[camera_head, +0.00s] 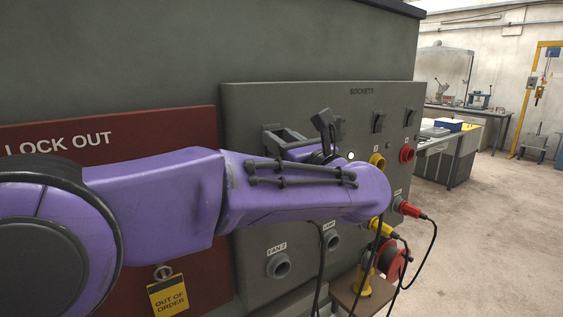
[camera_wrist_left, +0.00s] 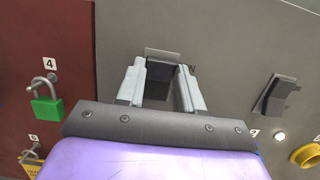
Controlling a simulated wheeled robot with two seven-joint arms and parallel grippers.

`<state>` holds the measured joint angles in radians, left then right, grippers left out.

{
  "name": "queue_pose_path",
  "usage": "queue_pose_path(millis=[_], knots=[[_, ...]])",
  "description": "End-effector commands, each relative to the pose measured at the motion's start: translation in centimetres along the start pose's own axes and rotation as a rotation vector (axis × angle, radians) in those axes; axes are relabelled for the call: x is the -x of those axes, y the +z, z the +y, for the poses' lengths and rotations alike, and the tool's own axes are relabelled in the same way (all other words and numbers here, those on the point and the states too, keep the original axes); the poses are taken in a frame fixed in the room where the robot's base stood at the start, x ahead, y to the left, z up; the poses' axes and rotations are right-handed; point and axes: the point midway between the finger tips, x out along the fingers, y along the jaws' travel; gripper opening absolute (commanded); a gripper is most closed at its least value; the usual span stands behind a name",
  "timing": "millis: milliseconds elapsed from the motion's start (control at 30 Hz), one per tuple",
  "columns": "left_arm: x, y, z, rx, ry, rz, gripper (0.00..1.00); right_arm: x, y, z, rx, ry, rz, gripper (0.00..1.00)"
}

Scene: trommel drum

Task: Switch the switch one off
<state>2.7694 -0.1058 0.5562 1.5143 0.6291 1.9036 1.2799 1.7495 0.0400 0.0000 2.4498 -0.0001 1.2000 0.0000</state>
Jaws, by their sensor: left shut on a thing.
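A grey panel marked SOCKETS (camera_head: 240,105) carries a row of dark switches. My left gripper (camera_head: 274,137) reaches the leftmost switch, whose number I cannot read. In the left wrist view its two grey fingers (camera_wrist_left: 161,72) are on either side of that dark switch (camera_wrist_left: 160,58), shut on it. The fingers hide part of the switch, and I cannot tell its on or off position. A second switch (camera_wrist_left: 276,93) is to the right, clear of the fingers; it also shows in the head view (camera_head: 325,121). My right gripper is not in view.
A red LOCK OUT board (camera_head: 150,130) is left of the panel, with a green padlock (camera_wrist_left: 46,105). Yellow (camera_head: 377,160) and red (camera_head: 407,154) sockets and plugged cables are at the panel's right. Open floor (camera_head: 490,220) lies further right.

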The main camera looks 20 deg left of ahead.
Motion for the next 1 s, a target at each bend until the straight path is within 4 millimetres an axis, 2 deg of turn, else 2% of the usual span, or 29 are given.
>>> queue_pose_path(millis=[33, 367, 400, 467, 500, 800, 867, 1000], knots=[[0.1, -0.5, 0.0, 0.001, 0.002, -0.008, 0.06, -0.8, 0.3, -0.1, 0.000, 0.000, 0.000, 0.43], [0.0, -0.1, 0.0, -0.001, 0.002, -0.017, 0.06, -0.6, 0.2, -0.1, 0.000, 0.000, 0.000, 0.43], [0.0, -0.1, 0.0, -0.001, 0.002, -0.017, 0.39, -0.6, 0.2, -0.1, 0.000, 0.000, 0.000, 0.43], [0.0, -0.1, 0.0, -0.001, 0.002, -0.017, 0.59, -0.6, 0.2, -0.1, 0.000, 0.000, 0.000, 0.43], [0.0, -0.1, 0.0, -0.001, 0.002, -0.017, 0.62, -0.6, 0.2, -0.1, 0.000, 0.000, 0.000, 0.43], [0.4, -0.1, 0.0, 0.000, 0.000, -0.018, 0.62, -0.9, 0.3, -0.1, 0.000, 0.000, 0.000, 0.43], [1.2, -0.3, 0.0, 0.000, -0.001, -0.019, 0.62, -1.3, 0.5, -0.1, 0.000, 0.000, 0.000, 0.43], [4.4, -0.6, 0.0, 0.000, -0.001, -0.021, 0.62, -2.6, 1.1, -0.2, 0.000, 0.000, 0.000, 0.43]])
